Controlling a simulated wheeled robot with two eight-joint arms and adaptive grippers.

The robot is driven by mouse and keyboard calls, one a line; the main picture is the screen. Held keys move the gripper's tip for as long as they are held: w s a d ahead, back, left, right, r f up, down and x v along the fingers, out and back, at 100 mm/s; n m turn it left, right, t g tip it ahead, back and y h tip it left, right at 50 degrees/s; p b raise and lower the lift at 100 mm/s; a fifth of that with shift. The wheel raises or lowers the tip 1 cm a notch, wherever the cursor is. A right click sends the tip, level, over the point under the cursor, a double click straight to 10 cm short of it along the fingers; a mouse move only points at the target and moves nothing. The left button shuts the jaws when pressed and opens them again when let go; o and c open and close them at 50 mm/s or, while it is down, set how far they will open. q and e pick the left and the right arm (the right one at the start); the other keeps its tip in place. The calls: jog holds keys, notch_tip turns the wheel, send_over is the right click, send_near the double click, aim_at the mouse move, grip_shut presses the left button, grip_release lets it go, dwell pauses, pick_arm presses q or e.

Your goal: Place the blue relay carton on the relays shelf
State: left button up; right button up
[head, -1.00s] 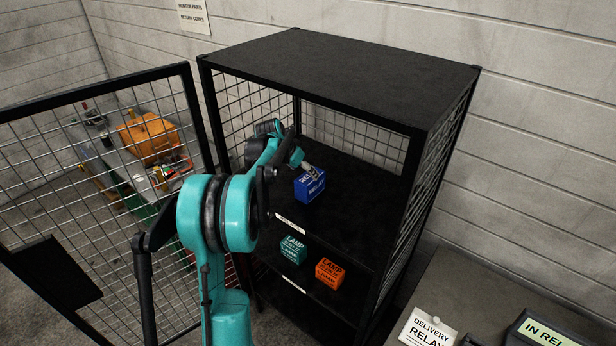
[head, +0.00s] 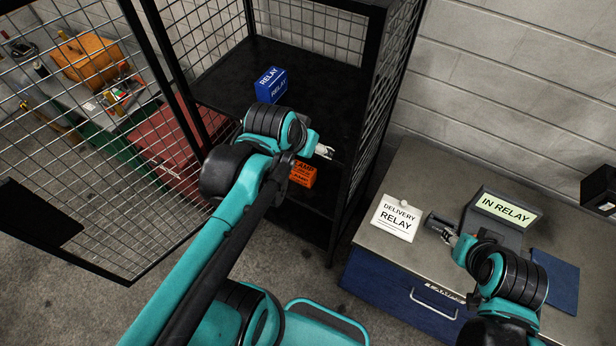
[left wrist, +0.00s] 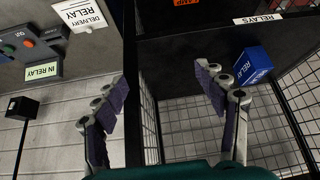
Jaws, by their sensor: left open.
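The blue relay carton (head: 270,86) stands on the upper visible shelf (head: 310,110) of the black mesh cabinet. It also shows in the left wrist view (left wrist: 254,66), beside the shelf edge with the RELAYS label (left wrist: 257,19). My left gripper (head: 325,150) is open and empty at the cabinet front, right of the carton and apart from it. Its spread fingers (left wrist: 164,95) show in the left wrist view with nothing between them. My right gripper (head: 449,237) is over the counter, beside a dark block; its jaw state is unclear.
An orange lamp carton (head: 303,173) sits on the shelf below. The open mesh door (head: 95,150) stands at left. A counter (head: 400,180) at right holds the DELIVERY RELAY card (head: 396,217) and an IN RELAY display (head: 505,210). Floor shows between door and counter.

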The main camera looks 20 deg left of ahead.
pick_arm(q)
jog(key=s+d+f, duration=0.2)
jog(key=s+f, duration=0.1)
jog(key=s, duration=0.3)
jog(key=shift+d+f, duration=0.4)
jog(key=shift+s+f, duration=0.1)
